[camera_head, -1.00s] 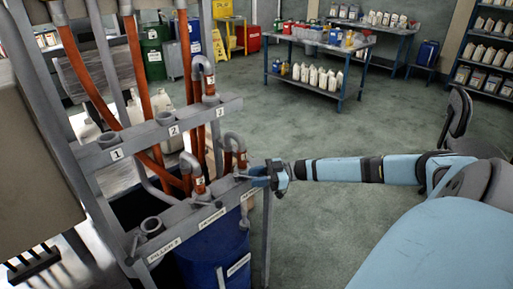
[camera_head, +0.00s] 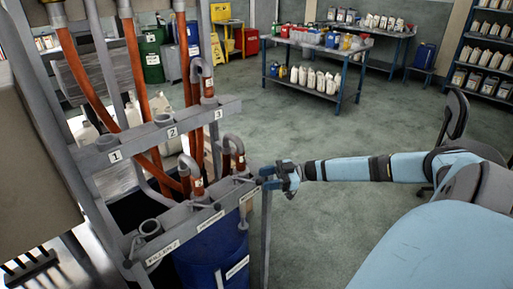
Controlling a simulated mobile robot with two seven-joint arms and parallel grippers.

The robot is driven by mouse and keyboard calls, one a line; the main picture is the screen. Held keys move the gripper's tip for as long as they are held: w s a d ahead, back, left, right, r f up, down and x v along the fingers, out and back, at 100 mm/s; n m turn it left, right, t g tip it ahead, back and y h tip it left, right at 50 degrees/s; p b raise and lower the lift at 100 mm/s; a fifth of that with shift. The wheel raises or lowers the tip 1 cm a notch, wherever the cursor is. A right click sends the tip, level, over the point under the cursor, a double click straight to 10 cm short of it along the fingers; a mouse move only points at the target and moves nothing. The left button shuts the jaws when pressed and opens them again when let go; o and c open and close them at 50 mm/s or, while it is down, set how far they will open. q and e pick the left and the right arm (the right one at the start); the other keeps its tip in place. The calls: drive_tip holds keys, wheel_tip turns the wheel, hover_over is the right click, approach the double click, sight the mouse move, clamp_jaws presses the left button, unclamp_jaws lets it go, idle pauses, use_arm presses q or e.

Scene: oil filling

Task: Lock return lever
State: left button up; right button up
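The lower grey rail (camera_head: 187,226) carries hose couplings and small grey levers, with white labels on its front that are too small to read surely. A hooked return-type hose fitting (camera_head: 234,150) stands at its right end. A grey lever (camera_head: 243,180) shows beside this fitting; I cannot tell its lock state. My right gripper (camera_head: 268,180) is at the right end of the rail, close to this lever. Its fingers are small and partly merged with the rail end, so contact and opening are unclear. My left gripper is not in view.
An upper rail (camera_head: 185,127) numbered 1 to 3 holds orange hoses. A blue drum (camera_head: 207,262) stands under the lower rail. A blue table (camera_head: 318,82) with bottles and a black chair (camera_head: 455,120) stand behind. The floor (camera_head: 330,205) between is clear.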

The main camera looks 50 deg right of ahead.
drive_tip(key=v, duration=0.9)
drive_tip(key=shift+s, duration=0.15)
drive_tip(key=shift+d, duration=0.1)
drive_tip(key=shift+c, duration=0.2)
